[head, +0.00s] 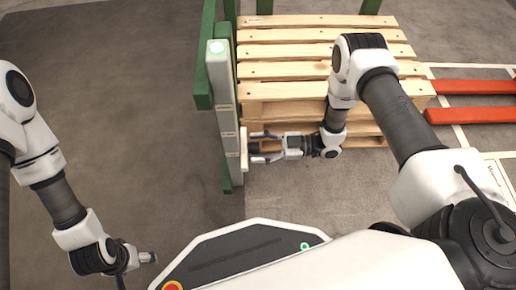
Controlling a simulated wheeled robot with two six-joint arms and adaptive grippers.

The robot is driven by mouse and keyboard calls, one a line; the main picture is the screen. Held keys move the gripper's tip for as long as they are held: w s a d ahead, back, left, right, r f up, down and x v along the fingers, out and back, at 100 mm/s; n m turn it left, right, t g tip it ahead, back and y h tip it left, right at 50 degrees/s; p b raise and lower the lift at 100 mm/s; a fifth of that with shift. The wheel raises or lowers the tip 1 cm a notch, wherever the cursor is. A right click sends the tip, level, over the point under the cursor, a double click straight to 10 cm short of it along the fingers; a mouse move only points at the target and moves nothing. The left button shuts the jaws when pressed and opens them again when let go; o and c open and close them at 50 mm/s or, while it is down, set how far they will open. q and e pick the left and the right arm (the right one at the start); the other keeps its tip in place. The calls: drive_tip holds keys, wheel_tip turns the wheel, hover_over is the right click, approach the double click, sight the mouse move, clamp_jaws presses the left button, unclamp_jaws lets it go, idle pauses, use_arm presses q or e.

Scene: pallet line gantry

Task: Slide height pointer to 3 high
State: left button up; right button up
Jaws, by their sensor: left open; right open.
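The height pointer appears to be the pale block (244,148) on the side of the upright light-grey scale post (222,100), near its lower part. My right gripper (256,148) is at the pale block, its two fingers pointing left, one above the other in the picture. It is open, and I cannot tell whether the fingers touch the block. Any height marks on the post are too small to read. My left gripper (148,257) is open and empty over the floor at the lower left, away from the post.
A stack of wooden pallets (290,70) stands behind my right gripper, beside the green gantry frame (205,60). Red forks (472,87) lie at the right. The floor on the left (110,100) is clear.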

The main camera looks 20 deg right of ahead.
sight(258, 145)
clamp_jaws()
wheel_tip(258, 145, up, 11)
drive_tip(key=p, duration=1)
drive_tip(key=shift+f, duration=0.25)
unclamp_jaws()
drive_tip(key=v, duration=1.2)
